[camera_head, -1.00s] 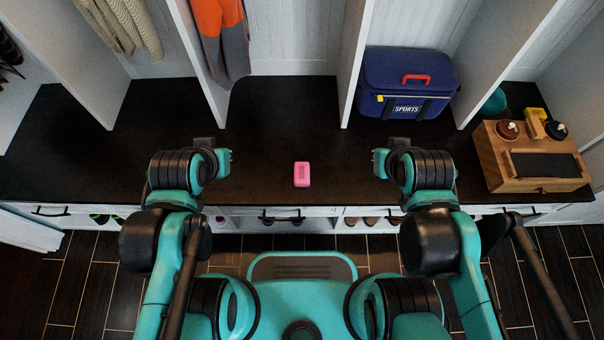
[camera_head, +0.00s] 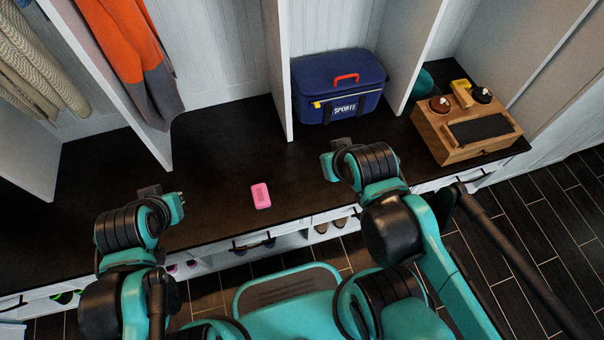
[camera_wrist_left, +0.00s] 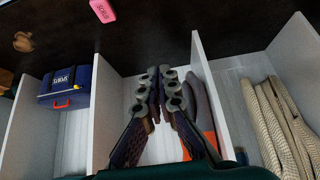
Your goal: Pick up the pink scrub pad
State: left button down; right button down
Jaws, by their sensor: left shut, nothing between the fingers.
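The pink scrub pad (camera_head: 261,196) lies on the dark bench top near its front edge, between my two grippers. It also shows at the top of the left wrist view (camera_wrist_left: 103,10). My left gripper (camera_head: 172,205) is to the left of the pad in the head view and apart from it. In the left wrist view its fingers (camera_wrist_left: 158,88) are together with nothing between them. My right gripper (camera_head: 332,160) is to the right of the pad, empty-looking; its fingers are too small and partly hidden to tell their opening.
A blue sports cooler bag (camera_head: 338,88) stands in a cubby behind my right gripper. White dividers (camera_head: 278,70) rise behind the bench. Orange and grey clothing (camera_head: 125,55) hangs at left. The bench around the pad is clear.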

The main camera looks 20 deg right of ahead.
aim_at(262, 201)
jog(key=k+l, duration=0.1)
jog(key=l, duration=0.8)
jog(key=k+l+u, duration=0.1)
jog(key=l, duration=0.3)
jog(key=k+l, duration=0.1)
jog(key=l, duration=0.35)
jog(key=k+l, duration=0.1)
jog(key=l, duration=0.35)
